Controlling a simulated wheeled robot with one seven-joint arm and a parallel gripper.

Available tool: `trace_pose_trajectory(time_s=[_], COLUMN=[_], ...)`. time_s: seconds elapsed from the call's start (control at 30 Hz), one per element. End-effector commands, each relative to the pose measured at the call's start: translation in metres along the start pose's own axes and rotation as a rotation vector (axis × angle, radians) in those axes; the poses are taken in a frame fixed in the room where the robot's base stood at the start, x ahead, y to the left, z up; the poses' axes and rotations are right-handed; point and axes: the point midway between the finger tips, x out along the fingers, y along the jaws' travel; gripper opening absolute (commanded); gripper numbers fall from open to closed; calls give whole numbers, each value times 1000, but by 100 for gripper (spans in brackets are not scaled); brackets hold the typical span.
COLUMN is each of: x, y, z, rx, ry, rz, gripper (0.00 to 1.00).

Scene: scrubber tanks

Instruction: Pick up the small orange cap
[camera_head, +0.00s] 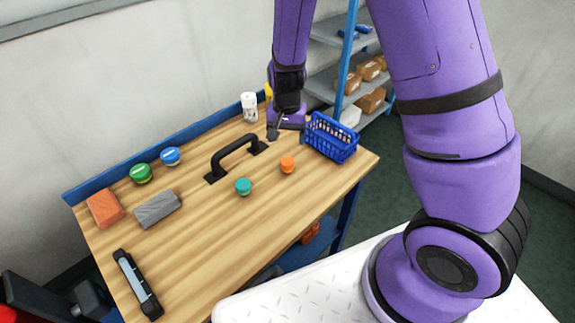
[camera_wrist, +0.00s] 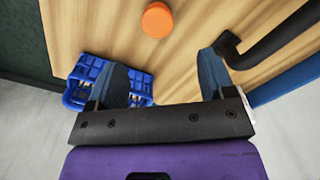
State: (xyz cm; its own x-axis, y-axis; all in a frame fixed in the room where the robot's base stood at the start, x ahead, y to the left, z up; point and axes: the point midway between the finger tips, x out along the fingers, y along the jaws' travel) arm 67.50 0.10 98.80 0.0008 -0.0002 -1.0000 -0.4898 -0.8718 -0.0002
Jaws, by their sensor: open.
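The small orange cap (camera_head: 287,165) sits on the wooden workbench (camera_head: 215,245), between the black handle and the blue basket. In the wrist view the orange cap (camera_wrist: 158,20) shows at the top middle, beyond the fingertips. My gripper (camera_head: 287,133) is above the back right part of the bench, farther back than the cap and apart from it. In the wrist view my gripper (camera_wrist: 163,75) has its two dark fingers spread wide with nothing between them.
A blue basket (camera_head: 331,138) stands close right of my gripper. A black handle (camera_head: 235,157) is to its left. A teal cap (camera_head: 243,186) lies left of the orange one. A white bottle (camera_head: 249,106) stands behind. The bench front is mostly clear.

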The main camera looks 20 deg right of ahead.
Motion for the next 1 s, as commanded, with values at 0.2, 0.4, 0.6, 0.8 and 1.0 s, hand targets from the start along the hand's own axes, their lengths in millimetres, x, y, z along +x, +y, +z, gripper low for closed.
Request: trace_pose_trajectory(time_s=[0.2,0.4,0.6,0.8,1.0], x=[32,48,64,90,100], y=[1,1,3,3,3], z=[1,1,3,5,5], rx=[2,0,2,1,0], ry=[-3,-1,-3,-2,-1], rz=[2,1,2,1,0], gripper=[76,76,76,76,76])
